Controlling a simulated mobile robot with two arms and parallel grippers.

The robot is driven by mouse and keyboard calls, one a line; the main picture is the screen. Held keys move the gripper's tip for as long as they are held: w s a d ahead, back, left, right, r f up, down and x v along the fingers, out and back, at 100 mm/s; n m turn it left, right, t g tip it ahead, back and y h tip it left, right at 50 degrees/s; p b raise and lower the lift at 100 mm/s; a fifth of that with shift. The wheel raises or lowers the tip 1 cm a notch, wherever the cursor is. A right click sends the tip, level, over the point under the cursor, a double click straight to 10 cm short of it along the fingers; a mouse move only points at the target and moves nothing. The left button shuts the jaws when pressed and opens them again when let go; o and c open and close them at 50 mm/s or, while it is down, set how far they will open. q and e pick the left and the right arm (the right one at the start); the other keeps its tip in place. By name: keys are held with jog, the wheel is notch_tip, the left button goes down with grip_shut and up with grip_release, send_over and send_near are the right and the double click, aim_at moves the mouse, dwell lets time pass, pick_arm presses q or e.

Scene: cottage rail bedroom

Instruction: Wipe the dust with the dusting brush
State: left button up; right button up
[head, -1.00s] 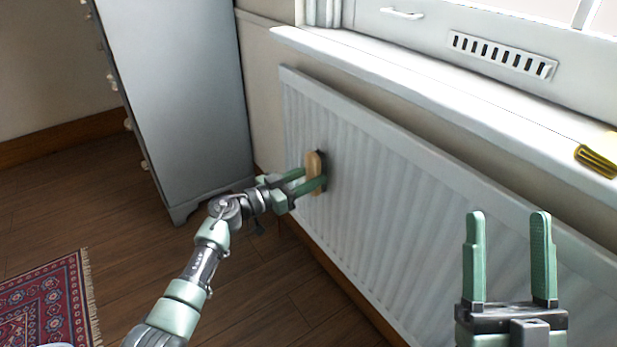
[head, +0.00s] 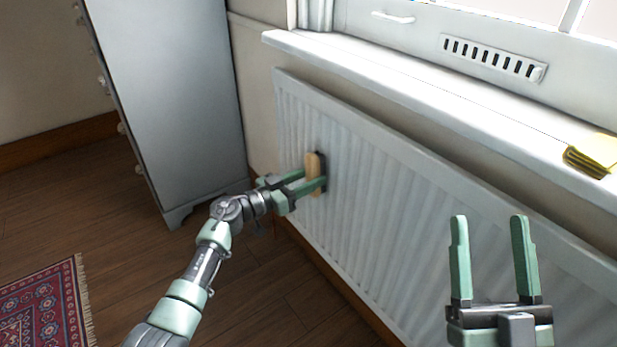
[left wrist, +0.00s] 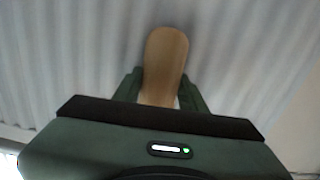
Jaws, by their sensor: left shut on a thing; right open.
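My left gripper (head: 308,182) is shut on the dusting brush (head: 314,168), which has a tan wooden back and a dark bristle side. The bristle side faces the white ribbed radiator (head: 380,190) and appears to be against it, toward its left end. In the left wrist view the brush's wooden back (left wrist: 165,62) stands between the fingers with the radiator ribs behind it. My right gripper (head: 490,258) is open and empty in front of the radiator at the lower right. I cannot make out dust on the radiator.
A grey-white chest of drawers (head: 175,95) stands left of the radiator. A red patterned rug (head: 45,312) lies on the wooden floor (head: 110,215) at lower left.

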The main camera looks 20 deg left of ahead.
aim_at(331, 179)
pick_arm(q)
jog(key=shift+s+d+r+p, duration=0.1)
jog(key=shift+s+d+p, duration=0.15)
jog(key=shift+d+p, duration=0.1)
jog(key=shift+s+d+r+p, duration=0.1)
jog(key=shift+s+d+p, duration=0.6)
jog(key=shift+p, duration=0.35)
jog(key=shift+s+d+p, duration=0.15)
jog(key=shift+s+p, duration=0.1)
jog(key=shift+p, duration=0.05)
jog(key=shift+s+d+p, duration=0.1)
jog(key=shift+d+p, duration=0.15)
jog(key=shift+p, duration=0.05)
jog(key=shift+d, duration=0.1)
jog(key=shift+p, duration=0.4)
jog(key=shift+w+a, duration=0.75)
jog(key=shift+a, duration=0.05)
jog(key=shift+w+a+b, duration=0.35)
jog(key=shift+a, duration=0.2)
jog(key=shift+w+a, duration=0.15)
jog(key=shift+a, duration=0.1)
pick_arm(e)
notch_tip(331, 179, down, 18)
jog(key=w+d+g+h, duration=0.1)
jog(key=d+g+h, duration=0.1)
jog(key=g, duration=0.9)
jog(key=shift+w+h, duration=0.25)
jog(key=shift+h, duration=0.65)
